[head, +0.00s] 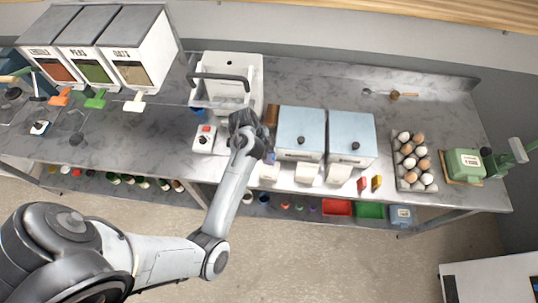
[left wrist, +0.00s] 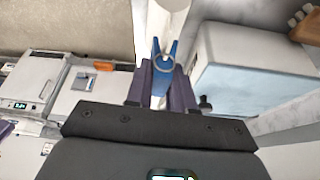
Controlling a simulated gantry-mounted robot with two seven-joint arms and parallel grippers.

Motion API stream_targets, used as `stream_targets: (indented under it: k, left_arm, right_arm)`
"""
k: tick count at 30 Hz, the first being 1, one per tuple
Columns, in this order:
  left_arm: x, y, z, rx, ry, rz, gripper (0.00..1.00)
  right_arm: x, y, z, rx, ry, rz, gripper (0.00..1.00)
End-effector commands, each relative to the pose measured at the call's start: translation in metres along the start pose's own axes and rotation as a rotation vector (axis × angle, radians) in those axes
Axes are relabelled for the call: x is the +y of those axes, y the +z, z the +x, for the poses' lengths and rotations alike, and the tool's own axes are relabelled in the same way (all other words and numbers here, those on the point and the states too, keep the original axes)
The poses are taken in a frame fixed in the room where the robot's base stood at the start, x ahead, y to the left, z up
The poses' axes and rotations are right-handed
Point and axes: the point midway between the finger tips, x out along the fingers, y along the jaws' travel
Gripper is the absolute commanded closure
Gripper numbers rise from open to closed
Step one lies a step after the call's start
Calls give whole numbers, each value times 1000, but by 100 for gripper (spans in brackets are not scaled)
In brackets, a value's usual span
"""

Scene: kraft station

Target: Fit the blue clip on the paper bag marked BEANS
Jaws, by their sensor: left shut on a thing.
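My left gripper (head: 267,156) reaches over the counter, just left of the two pale blue bins. It is shut on the blue clip (left wrist: 164,78). In the left wrist view the clip sits between the purple fingers, with its two blue prongs pointing away from the gripper and a ring between them. A small brown thing (head: 271,115) stands behind the gripper in the head view, partly hidden by it. I cannot tell whether it is the paper bag, and I can read no BEANS mark. My right gripper is not in view.
Pale blue bins (head: 302,128) with front chutes stand right of the gripper. A white machine (head: 247,68) is behind it, a red-switched box (head: 204,138) to its left. An egg tray (head: 401,183) and a green scale (head: 465,163) are farther right. The back right counter is mostly clear.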

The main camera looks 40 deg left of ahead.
Motion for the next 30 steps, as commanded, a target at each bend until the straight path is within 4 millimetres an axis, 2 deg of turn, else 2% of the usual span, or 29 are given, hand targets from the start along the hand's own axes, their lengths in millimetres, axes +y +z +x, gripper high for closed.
stream_targets:
  k: [25,26,30]
  left_arm:
    - [0,6,14,0,0,0,100]
    - [0,6,14,-1,0,0,76]
    - [0,6,14,-1,0,0,54]
  right_arm:
    - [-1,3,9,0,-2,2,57]
    - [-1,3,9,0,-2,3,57]
    - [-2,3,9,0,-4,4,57]
